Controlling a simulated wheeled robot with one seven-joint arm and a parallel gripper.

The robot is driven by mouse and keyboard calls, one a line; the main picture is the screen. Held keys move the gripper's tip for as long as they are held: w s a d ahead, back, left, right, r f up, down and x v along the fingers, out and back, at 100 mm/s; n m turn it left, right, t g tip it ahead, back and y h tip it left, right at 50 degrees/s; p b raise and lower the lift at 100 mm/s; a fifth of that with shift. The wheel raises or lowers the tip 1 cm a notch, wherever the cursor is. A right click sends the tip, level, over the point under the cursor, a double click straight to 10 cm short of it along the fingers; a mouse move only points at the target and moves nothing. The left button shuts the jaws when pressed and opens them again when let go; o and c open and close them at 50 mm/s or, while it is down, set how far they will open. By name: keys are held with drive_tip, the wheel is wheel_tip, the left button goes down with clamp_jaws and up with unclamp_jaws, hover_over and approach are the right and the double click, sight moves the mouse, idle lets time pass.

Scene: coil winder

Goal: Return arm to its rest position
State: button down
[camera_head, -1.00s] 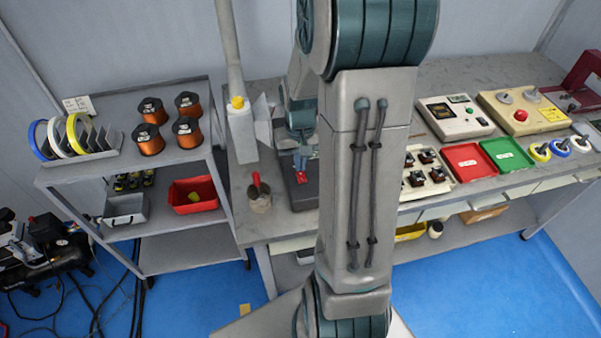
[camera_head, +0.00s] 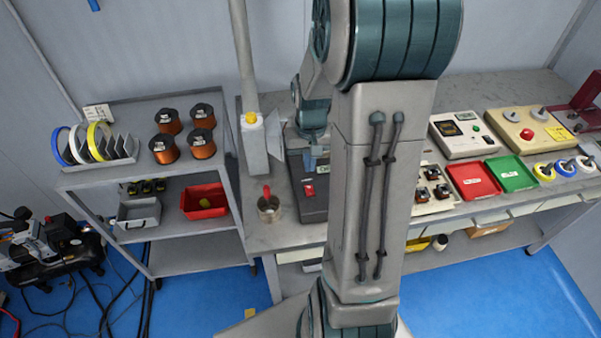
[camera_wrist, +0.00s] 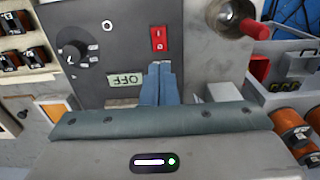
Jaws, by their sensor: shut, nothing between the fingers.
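My gripper (camera_wrist: 160,80) is shut and empty in the wrist view. Its blue-grey fingertips are together in front of the dark control panel (camera_wrist: 120,30) of the winder, just below a red rocker switch (camera_wrist: 158,38). I cannot tell whether the fingertips touch the panel. In the head view my arm stands across the middle and hides part of the bench. The winder base (camera_head: 312,205) with its red switch (camera_head: 309,190) shows to the left of my arm.
A shelf (camera_head: 205,250) with copper wire spools (camera_head: 202,143), tape rolls (camera_head: 98,140) and a red bin (camera_head: 204,201) stands left. Right are red (camera_head: 473,181) and green (camera_head: 511,173) trays and control boxes (camera_head: 464,134).

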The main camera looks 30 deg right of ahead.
drive_tip(key=s+a+r+n+t, duration=0.3)
drive_tip(key=s+a+r, duration=0.9)
drive_tip(key=r, duration=0.1)
drive_tip(key=shift+s+r, duration=0.15)
drive_tip(key=shift+s, duration=0.25)
drive_tip(key=shift+a, duration=0.1)
idle(0.4)
